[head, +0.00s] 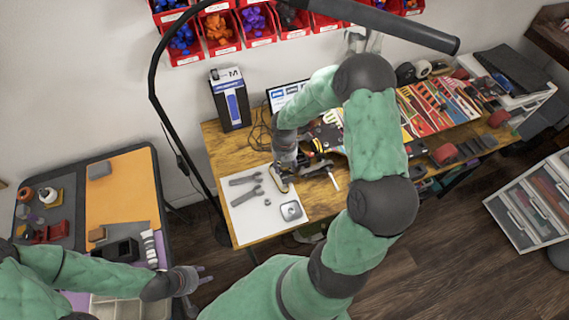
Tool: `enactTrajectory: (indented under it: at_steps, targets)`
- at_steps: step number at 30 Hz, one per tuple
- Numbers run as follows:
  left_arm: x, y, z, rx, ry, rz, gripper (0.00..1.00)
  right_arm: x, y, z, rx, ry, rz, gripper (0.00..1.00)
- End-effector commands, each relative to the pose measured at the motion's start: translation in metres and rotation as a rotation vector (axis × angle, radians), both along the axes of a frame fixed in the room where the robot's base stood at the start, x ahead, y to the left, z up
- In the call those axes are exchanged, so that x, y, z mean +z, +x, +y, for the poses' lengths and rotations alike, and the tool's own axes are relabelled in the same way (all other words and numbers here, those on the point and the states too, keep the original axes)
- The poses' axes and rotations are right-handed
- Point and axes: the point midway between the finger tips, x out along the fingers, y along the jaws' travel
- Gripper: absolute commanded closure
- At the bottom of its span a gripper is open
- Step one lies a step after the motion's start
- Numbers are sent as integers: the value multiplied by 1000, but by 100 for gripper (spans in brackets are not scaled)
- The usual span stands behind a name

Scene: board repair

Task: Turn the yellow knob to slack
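I cannot clearly make out the yellow knob; only small yellow patches show around the dark device (325,137) on the wooden desk, partly hidden by my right arm. My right gripper (284,183) points down at the desk beside that device, by the corner of the white mat. A small yellowish part shows at its tip; whether its fingers are open or shut is too small to tell. My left gripper (204,274) is low at the left, in the gap between the two tables. Its two thin fingers look apart, with nothing between them.
The white mat (240,209) holds wrenches (246,195) and a square metal part (291,211). A blue-and-black box (230,98) stands behind. A lamp pole (170,130) rises between the tables. A side table (122,187) stands left.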

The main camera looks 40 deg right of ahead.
Motion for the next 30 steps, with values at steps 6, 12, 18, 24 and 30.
enactTrajectory:
  at_steps: [6,12,18,24,30]
  targets:
    - [0,0,0,0,0,0,63,1,0,0,0,-1,0,50]
    - [0,0,0,0,0,0,63,17,1,-1,1,-3,-3,50]
    - [0,0,0,0,0,0,63,55,1,-1,0,-3,-5,50]
    - [0,0,0,0,0,0,63,92,1,0,1,-1,-4,50]
    - [0,0,0,0,0,0,63,114,1,0,1,0,-1,50]
